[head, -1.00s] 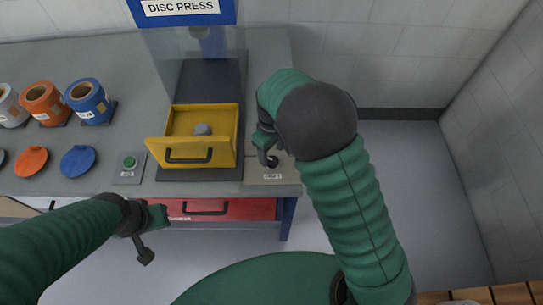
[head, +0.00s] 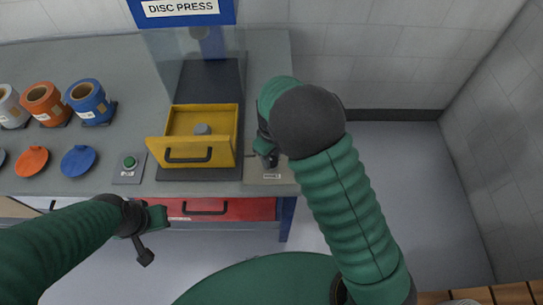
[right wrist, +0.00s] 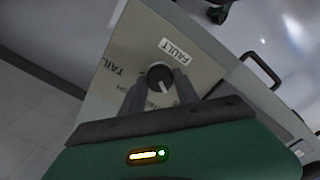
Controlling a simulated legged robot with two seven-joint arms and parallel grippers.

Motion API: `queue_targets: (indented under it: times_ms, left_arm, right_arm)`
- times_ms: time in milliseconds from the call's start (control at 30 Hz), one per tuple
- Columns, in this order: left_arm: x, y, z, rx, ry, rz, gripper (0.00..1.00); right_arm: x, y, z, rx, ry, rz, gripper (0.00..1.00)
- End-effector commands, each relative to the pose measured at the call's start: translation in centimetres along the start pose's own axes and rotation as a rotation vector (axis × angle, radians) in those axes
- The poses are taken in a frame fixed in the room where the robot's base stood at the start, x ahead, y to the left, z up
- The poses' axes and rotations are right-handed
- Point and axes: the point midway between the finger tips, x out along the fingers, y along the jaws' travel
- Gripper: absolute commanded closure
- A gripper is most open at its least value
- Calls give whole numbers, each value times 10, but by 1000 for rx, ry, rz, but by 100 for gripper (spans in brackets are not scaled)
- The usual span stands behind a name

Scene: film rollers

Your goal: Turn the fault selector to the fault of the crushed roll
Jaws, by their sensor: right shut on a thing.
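The fault selector is a dark round knob with a white pointer line (right wrist: 166,85) on a beige plate (right wrist: 140,40). The plate reads FAULT and TAIL; another label is partly covered. In the right wrist view the pointer runs down and slightly right. My right gripper (right wrist: 160,90) is shut on the knob, a finger on each side. In the head view my right gripper (head: 268,158) is over the plate at the bench's right end, and the knob is hidden. My left gripper (head: 148,238) hangs before the bench; its opening is unclear. I cannot tell which roll is crushed.
White, orange and blue rolls (head: 90,101) stand on the bench's left, with coloured discs (head: 78,161) in front. A yellow drawer (head: 220,157) holding a grey piece is under the disc press (head: 180,8). A green button (head: 129,162) sits beside it. The right floor is clear.

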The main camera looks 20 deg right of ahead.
Motion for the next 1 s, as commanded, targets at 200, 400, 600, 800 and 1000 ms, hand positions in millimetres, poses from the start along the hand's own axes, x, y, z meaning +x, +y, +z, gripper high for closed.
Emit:
queue_targets:
  times_ms: [200,400,600,800,1000]
  left_arm:
    - [-2,0,-1,0,0,0,100]
    - [-10,0,-2,0,0,0,100]
    - [-23,0,-5,0,0,0,100]
    - [-36,0,-9,0,0,0,100]
    - [-49,0,-12,0,0,0,100]
  right_arm:
    - [-1,0,-1,19,2,0,100]
    - [-3,0,-2,96,3,0,100]
    - [-4,0,-2,242,3,0,100]
    - [-4,1,-2,428,3,0,100]
    - [-4,1,-2,618,3,0,100]
